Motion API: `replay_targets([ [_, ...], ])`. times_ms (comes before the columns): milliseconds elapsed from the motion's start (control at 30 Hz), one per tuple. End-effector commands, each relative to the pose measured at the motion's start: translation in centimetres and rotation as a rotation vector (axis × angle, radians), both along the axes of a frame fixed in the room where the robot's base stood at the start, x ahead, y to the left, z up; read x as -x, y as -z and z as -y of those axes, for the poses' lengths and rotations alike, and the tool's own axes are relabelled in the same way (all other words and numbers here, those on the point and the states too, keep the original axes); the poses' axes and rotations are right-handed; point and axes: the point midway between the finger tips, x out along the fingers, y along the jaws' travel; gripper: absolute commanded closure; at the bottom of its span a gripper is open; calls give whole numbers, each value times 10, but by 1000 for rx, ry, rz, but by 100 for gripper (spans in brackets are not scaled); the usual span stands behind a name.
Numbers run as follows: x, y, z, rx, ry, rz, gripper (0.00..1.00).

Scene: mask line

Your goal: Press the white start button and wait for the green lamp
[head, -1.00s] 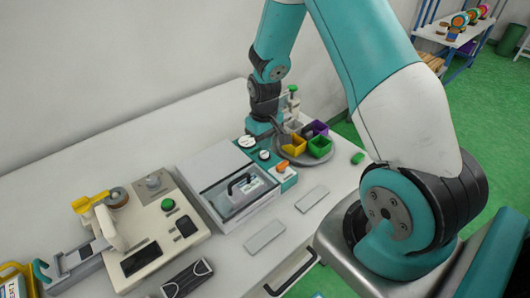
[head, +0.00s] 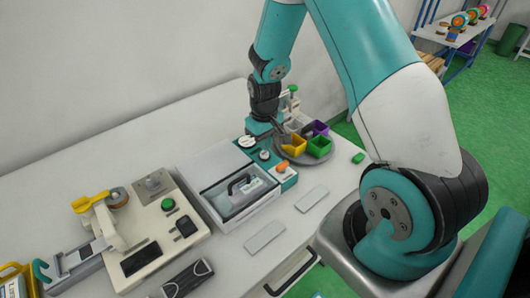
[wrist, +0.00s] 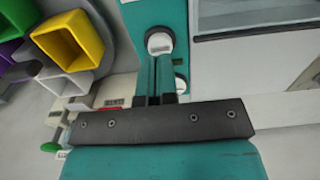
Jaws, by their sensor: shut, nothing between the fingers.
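A teal panel (head: 288,180) beside the grey case carries two white round buttons: one nearer (head: 264,155) and one farther back (head: 246,141). I cannot tell which is the start button. In the wrist view, the closed fingertips of my gripper (wrist: 155,62) are just below one white dark-ringed button (wrist: 159,42); contact cannot be told. The other white button (wrist: 181,84) is partly hidden beside my fingers. My gripper is shut and empty. A green round cap (head: 168,204) sits on the left machine, and a green-topped post (head: 293,88) stands behind the bins; neither clearly glows.
An orange knob (head: 282,166) is at the panel's near end. A round tray with coloured bins, one yellow (head: 293,145) and one green (head: 319,147), stands close to the right. The case (head: 205,180) with its handle is close to the left. Two flat grey plates (head: 265,236) lie in front.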

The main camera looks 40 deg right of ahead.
Motion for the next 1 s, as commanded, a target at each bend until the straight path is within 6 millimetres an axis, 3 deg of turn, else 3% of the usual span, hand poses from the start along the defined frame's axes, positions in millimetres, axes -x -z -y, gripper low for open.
replay_targets([
  [1000,0,28,0,0,0,0,100],
])
